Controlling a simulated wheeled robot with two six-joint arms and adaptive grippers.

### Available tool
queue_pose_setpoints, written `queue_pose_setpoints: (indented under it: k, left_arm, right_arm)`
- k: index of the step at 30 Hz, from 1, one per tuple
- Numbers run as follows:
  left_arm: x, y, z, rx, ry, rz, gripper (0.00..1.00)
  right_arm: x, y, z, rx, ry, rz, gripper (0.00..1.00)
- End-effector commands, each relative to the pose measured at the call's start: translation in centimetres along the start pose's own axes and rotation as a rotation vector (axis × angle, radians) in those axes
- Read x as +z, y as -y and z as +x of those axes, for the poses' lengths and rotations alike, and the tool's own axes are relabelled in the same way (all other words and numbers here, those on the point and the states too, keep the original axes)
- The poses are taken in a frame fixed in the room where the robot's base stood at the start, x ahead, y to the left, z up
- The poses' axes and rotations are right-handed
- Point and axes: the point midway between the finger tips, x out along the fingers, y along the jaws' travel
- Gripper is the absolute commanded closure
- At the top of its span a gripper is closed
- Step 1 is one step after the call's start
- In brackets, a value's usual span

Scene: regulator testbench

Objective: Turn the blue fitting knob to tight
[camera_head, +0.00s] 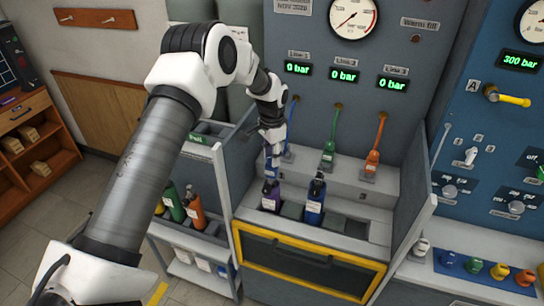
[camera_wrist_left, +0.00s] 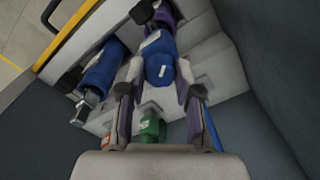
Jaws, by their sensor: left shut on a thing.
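The blue fitting knob (camera_head: 272,164) sits on top of a purple bottle (camera_head: 270,194) in the bench's bottle tray. In the left wrist view the blue fitting knob (camera_wrist_left: 160,68) lies between the fingers, with the purple bottle (camera_wrist_left: 166,18) beyond it. My left gripper (camera_head: 271,147) comes from above and is shut on the knob; its fingers (camera_wrist_left: 158,80) stand on both sides of it. The gripper partly hides the knob in the head view. Whether the knob is tight cannot be seen. My right gripper is not in view.
A blue bottle (camera_head: 315,200) stands right of the purple one. Green (camera_head: 328,153) and orange (camera_head: 371,163) fittings hang on hoses at the back panel. The yellow-edged front (camera_head: 310,266) and grey side walls bound the bench. A bottle cart (camera_head: 200,236) stands at left.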

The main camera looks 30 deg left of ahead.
Motion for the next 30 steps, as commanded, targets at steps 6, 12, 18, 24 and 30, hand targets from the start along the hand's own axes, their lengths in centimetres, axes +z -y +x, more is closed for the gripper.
queue_pose_setpoints:
  k: [6, 12, 18, 24, 30]
  left_arm:
    - [0.0, 0.0, 0.1, 0.000, 0.000, 0.202, 1.00]
    - [0.0, 0.0, 0.1, 0.000, 0.000, 0.392, 1.00]
    - [0.0, 0.0, 0.0, 0.000, 0.000, 0.582, 1.00]
    - [0.0, -0.1, 0.0, 0.000, 0.000, 0.772, 1.00]
    - [0.1, -0.1, 0.1, 0.000, 0.000, 0.951, 1.00]
  right_arm:
    - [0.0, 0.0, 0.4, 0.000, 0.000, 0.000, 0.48]
    - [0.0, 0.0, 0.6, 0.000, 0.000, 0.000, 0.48]
    - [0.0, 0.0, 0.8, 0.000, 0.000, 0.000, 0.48]
    - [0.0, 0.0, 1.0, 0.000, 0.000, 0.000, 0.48]
    - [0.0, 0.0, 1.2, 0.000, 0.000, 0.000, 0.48]
